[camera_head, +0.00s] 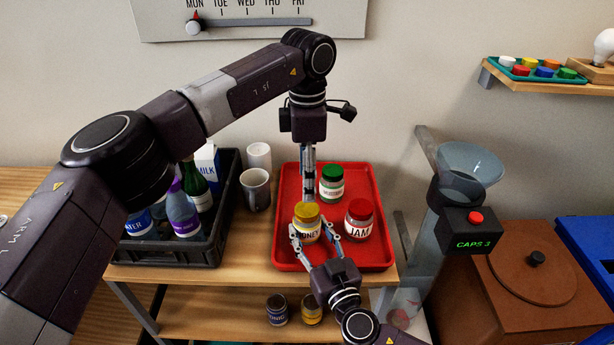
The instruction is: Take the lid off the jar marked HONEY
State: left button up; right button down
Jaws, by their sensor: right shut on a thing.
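The jar marked HONEY (307,233) stands upright on the red tray (289,185), its label partly covered by a finger. Its yellow lid (307,211) is on it. My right gripper (314,235) reaches in from the front and is shut on this jar, a finger at each side. My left gripper (308,196) points straight down from above, its fingertips just above or behind the yellow lid. Its fingers show nearly edge-on, so I cannot tell their opening or whether they touch the lid.
A JAM jar (358,219) with a red lid and a green-lidded jar (331,184) stand close by on the tray. A dark crate (236,215) of bottles and two cups (255,190) are left. A funnel machine (464,215) stands right. Jars stand on the lower shelf (210,317).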

aim_at(307, 209)
pick_arm(q)
jog(key=m, duration=2.3)
jog(key=shift+f+m, duration=0.3)
notch_tip(307, 209, down, 7)
jog(key=shift+f, duration=0.2)
jog(key=shift+c, duration=0.4)
